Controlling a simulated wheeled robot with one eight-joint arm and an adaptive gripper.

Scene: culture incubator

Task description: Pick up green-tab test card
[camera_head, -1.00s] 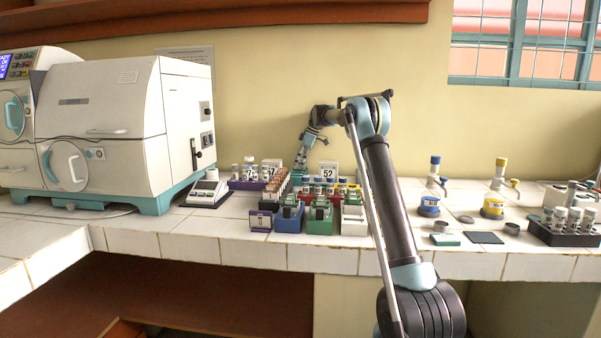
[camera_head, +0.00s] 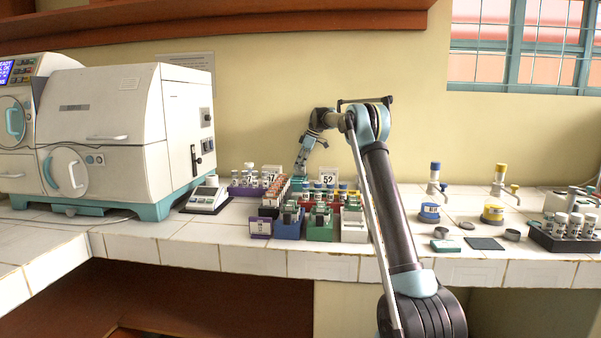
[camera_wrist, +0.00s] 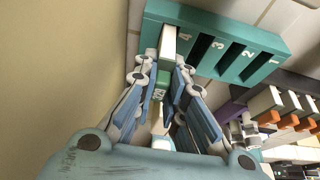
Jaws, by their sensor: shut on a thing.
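The green-tab test card (camera_wrist: 168,41) shows in the wrist view as a narrow white strip with a green part (camera_wrist: 161,91) nearer the palm. My gripper (camera_wrist: 168,62) is shut on it, one finger on each side. The card's far end lines up with the slot beside number 4 of a teal rack (camera_wrist: 262,69); I cannot tell how deep it sits. The slots by 3, 2 and 1 look dark and empty. In the head view my gripper (camera_head: 299,173) is small, at the back of the counter by the teal rack, and the card cannot be made out.
Racks of vials and a number 52 sign (camera_head: 328,175) stand right beside and in front of my gripper. A blue holder (camera_head: 288,230), a green holder (camera_head: 321,233) and a white one (camera_head: 354,233) line the front. The wall is close behind. The incubator (camera_head: 120,130) is left.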

